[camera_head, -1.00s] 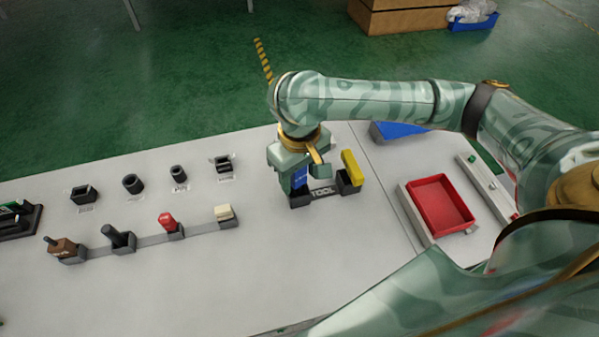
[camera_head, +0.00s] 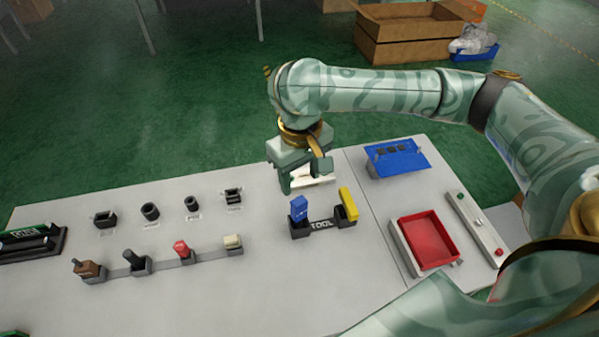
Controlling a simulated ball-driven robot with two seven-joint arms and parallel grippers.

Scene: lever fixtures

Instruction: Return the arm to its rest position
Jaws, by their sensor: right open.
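My right gripper (camera_head: 306,184) hangs from the arm that comes in from the right. It is open and empty, just behind the tool holder (camera_head: 322,226) on the white table. The tool holder is dark and marked TOOL. A blue block (camera_head: 298,208) stands in its left slot and a yellow block (camera_head: 348,203) leans in its right slot. The gripper is apart from both blocks. My left gripper does not show.
A red tray (camera_head: 428,241) and a blue fixture (camera_head: 397,160) stand to the right. A grey bar with buttons (camera_head: 474,224) lies beside the tray. Several lever fixtures, one with a red lever (camera_head: 181,249), and small black sockets (camera_head: 150,212) fill the left. Brown boxes (camera_head: 410,38) stand on the floor behind.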

